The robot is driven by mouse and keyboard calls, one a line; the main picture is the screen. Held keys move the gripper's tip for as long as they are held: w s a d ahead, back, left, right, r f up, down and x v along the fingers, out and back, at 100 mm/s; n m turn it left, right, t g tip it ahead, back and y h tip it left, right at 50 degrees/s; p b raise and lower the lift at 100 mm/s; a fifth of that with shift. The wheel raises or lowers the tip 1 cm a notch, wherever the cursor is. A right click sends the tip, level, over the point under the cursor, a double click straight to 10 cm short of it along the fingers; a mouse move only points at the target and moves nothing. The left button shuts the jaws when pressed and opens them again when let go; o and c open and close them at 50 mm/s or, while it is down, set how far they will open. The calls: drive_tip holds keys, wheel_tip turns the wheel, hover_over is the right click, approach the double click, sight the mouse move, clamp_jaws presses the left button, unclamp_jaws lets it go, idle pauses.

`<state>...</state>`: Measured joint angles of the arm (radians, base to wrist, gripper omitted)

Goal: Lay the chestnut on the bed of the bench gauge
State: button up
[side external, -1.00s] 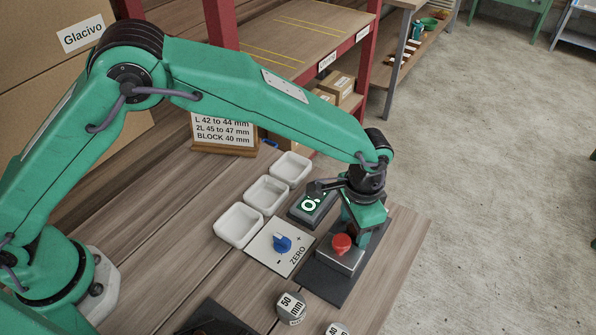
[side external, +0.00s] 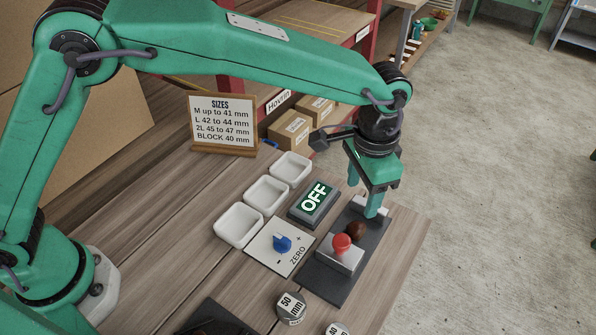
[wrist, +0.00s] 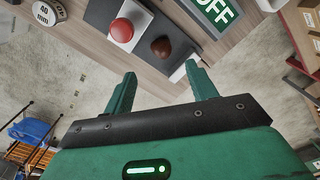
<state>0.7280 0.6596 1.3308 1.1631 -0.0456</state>
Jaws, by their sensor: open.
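The brown chestnut (side external: 355,231) lies on the dark bed of the bench gauge (side external: 327,284), between the block with the red button (side external: 341,244) and the pale far block. In the wrist view the chestnut (wrist: 161,47) sits beside the red button (wrist: 121,30), apart from my fingers. My gripper (side external: 366,200) is open and empty, above the far end of the gauge. Its two fingers (wrist: 161,76) are spread wide in the wrist view. The gauge's display (side external: 313,203) reads OFF.
Three white trays (side external: 238,243) stand left of the display. A blue knob (side external: 282,243) sits on the ZERO plate. A 50 mm block (side external: 291,307) and a 40 mm block (side external: 337,329) are in front. The size sign (side external: 221,142) stands behind.

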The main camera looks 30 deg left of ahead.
drive_tip(key=shift+r, duration=0.65)
drive_tip(key=shift+a, duration=0.1)
drive_tip(key=s+a+r+n+t+h, duration=0.1)
drive_tip(key=s+a+r+n, duration=0.1)
drive_tip(key=a+r, duration=0.6)
drive_tip(key=s+a+r+n+t, duration=0.1)
drive_tip(key=a+r, duration=0.3)
drive_tip(key=a, duration=0.8)
drive_tip(key=s+a+f+n+t, duration=0.1)
drive_tip(key=s+a+n+t, duration=0.2)
drive_tip(key=s+a, duration=1.2)
drive_tip(key=shift+s+a+n+t+y, duration=0.4)
drive_tip(key=shift+a+n, duration=0.35)
drive_tip(key=shift+n, duration=0.15)
